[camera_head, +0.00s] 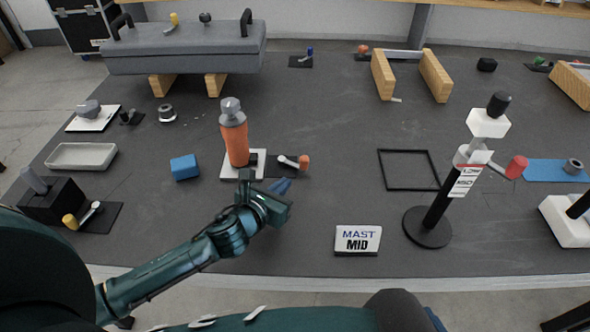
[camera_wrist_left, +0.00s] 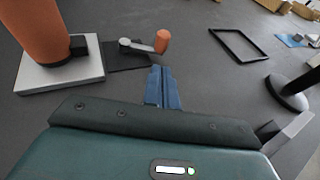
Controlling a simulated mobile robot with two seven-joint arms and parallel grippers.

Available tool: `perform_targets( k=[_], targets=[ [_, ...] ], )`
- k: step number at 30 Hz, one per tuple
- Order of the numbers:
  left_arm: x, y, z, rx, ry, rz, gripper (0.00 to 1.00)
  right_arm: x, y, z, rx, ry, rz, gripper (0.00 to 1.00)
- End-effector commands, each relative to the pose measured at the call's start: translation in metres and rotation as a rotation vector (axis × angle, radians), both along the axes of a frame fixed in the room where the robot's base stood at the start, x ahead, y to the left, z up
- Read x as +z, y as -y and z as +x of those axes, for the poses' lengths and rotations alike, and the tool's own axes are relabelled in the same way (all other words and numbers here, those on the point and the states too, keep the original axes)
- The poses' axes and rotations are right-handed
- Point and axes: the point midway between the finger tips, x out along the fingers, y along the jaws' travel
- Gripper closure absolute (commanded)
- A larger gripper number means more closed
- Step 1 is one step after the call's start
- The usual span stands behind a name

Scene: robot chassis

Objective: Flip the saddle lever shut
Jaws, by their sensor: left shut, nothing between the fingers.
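A small lever (camera_head: 291,161) with an orange knob (camera_head: 304,162) sits on a dark plate, just right of an orange post on a white base. In the left wrist view its light arm (camera_wrist_left: 137,46) lies low, nearly flat, with the orange knob (camera_wrist_left: 162,41) at its right end. No label marks which lever is the saddle lever. My left gripper (camera_head: 281,186) is shut and empty, its blue fingers in front of the knob with a small gap in the picture. The fingers also show in the left wrist view (camera_wrist_left: 161,82). My right gripper is not in view.
The orange post (camera_head: 236,142) and a blue block (camera_head: 185,167) stand left of the lever. A black frame (camera_head: 409,187) lies to the right, beyond it a mast with a red-knobbed clamp (camera_head: 516,167). A "MAST MID" sign (camera_head: 357,240) stands in front. Other levers lie around the table.

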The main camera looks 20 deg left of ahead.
Motion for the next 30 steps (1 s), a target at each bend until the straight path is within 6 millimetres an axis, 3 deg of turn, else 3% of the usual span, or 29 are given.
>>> perform_targets(
  k=[3,9,26,30],
  targets=[
    [-0.008,0.005,0.025,0.002,0.001,-0.003,1.00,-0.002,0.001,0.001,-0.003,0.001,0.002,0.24],
    [-0.007,0.010,0.052,0.000,0.000,-0.003,1.00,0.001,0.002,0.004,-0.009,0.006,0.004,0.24],
    [-0.008,0.013,0.064,0.006,-0.001,-0.002,1.00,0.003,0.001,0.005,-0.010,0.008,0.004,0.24],
    [-0.006,0.020,0.075,0.065,-0.001,-0.002,1.00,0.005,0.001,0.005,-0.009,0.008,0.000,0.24]
  ],
)
